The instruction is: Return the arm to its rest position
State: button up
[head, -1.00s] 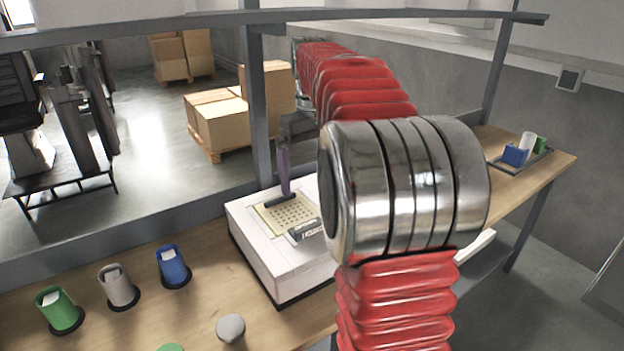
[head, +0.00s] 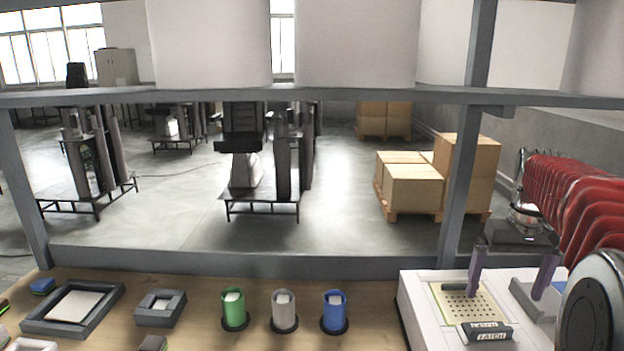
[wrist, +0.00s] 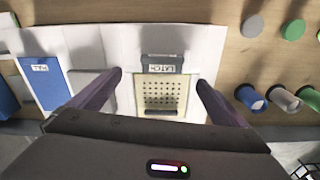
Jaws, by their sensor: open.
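My gripper (head: 510,293) is open and empty, with two purple fingers pointing down over a white box (head: 412,298) at the right of the head view. My red-sleeved arm reaches it from the right edge. The box top has a cream perforated plate (head: 468,300) and a dark latch block (head: 486,332) labelled LATCH. In the wrist view, the gripper (wrist: 158,82) has its fingers spread on either side of the plate (wrist: 160,97) and latch (wrist: 161,64). I see nothing between the fingers. I cannot tell the exact height of the fingertips above the box.
Green (head: 233,310), grey (head: 284,311) and blue (head: 334,312) cups stand on the wooden bench left of the box. Dark square trays (head: 110,292) lie further left. A grey frame post (head: 459,200) rises behind the bench, near the arm. A blue panel (wrist: 43,84) labelled PULL shows in the wrist view.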

jog(key=s+a+f+n+t, duration=0.1)
jog(key=s+a+f+t, duration=0.1)
jog(key=s+a, duration=0.8)
jog(key=s+a+f+n+t, duration=0.1)
jog(key=s+a+f+t, duration=0.2)
jog(key=s+a, duration=0.6)
jog(key=a, duration=0.6)
jog(key=shift+s, duration=0.35)
jog(key=shift+c, duration=0.2)
